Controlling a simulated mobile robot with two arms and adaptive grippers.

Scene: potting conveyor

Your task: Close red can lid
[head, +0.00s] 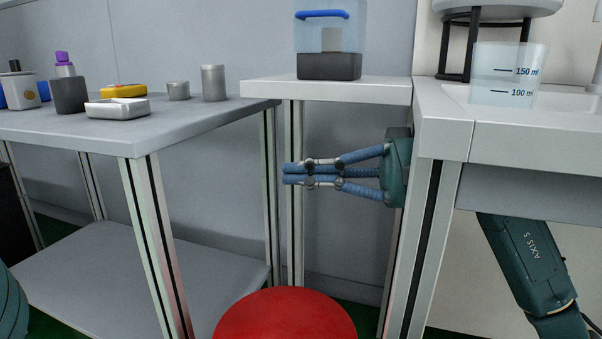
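The red can (285,316) is at the bottom middle of the head view. Only a smooth, rounded red top shows, cut off by the lower edge. I cannot tell from this how its lid stands. My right gripper (288,174) is above the red top, apart from it, in front of a table leg. It points left, with its blue fingers drawn together and nothing seen between them. My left gripper is not in view.
A grey table (195,125) with small containers stands at left, with a low shelf (120,285) under it. A white table (440,130) at right carries a measuring beaker (508,82). A clear box with a blue handle (323,14) stands at the back.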

